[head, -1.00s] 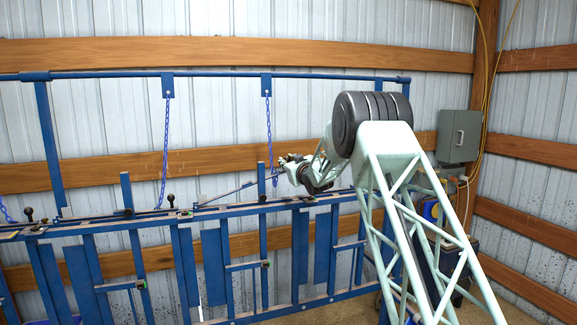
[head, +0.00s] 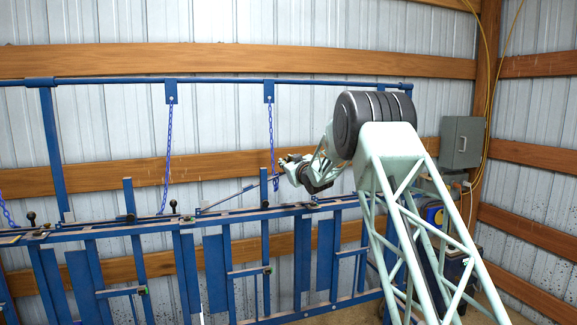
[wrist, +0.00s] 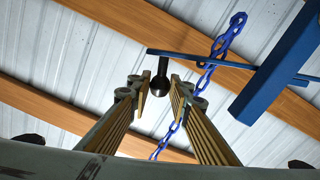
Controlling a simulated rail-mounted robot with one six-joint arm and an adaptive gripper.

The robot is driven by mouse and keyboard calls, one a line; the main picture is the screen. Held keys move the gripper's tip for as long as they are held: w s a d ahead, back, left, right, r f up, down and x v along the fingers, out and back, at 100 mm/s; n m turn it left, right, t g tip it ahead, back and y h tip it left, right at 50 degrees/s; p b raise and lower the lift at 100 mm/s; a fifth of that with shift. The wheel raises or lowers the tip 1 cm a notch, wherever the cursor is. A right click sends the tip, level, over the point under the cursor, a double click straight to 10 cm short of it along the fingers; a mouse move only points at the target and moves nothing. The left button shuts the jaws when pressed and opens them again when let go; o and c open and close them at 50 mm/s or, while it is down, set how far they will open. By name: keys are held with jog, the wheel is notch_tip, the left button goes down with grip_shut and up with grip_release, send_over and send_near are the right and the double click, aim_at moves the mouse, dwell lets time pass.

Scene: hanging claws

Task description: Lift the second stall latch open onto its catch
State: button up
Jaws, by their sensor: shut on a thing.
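The latch lever (head: 228,197), a thin dark bar, slopes up to the right from the blue stall frame toward my gripper (head: 286,166). In the wrist view the dark lever (wrist: 190,57) crosses above the fingers, with a black ball knob (wrist: 160,86) at its end. The knob sits between the two fingertips of my gripper (wrist: 159,94), which is shut on it. Narrow gaps seem to show beside the knob from this angle. A blue chain (head: 271,135) hangs beside the lever; it also shows in the wrist view (wrist: 215,52). The catch cannot be made out.
Blue upright posts (head: 264,190) stand along the stall frame's top rail (head: 110,231); one post (wrist: 275,65) is close right of the gripper. Another chain (head: 168,150) hangs further left. Other black knobs (head: 173,205) stand on the rail. A grey box (head: 462,140) hangs at right.

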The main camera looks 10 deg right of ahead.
jog(key=shift+n, duration=0.7)
jog(key=shift+s+a+r+b, duration=0.1)
jog(key=shift+a+r, duration=0.35)
jog(key=shift+r, duration=0.3)
jog(key=shift+s+a+r+b, duration=0.1)
jog(key=shift+a+r, duration=0.4)
jog(key=shift+r, duration=0.2)
jog(key=shift+s+a+r+b, duration=0.1)
jog(key=shift+a+r, duration=0.35)
jog(key=shift+r, duration=0.3)
jog(key=shift+r, duration=0.15)
jog(key=a+r+n+b, duration=0.1)
jog(key=a+r, duration=0.3)
jog(key=r, duration=0.1)
jog(key=shift+s+r+n, duration=0.15)
jog(key=shift+s+n, duration=0.2)
jog(key=shift+n, duration=0.05)
jog(key=shift+a+r+b, duration=0.1)
jog(key=shift+a+b, duration=0.1)
jog(key=shift+b, duration=0.15)
jog(key=a+r+n, duration=0.1)
jog(key=a+r, duration=0.3)
jog(key=shift+s+a+r+n+b, duration=0.25)
jog(key=shift+s+a+n+b, duration=0.1)
jog(key=shift+s+n, duration=0.1)
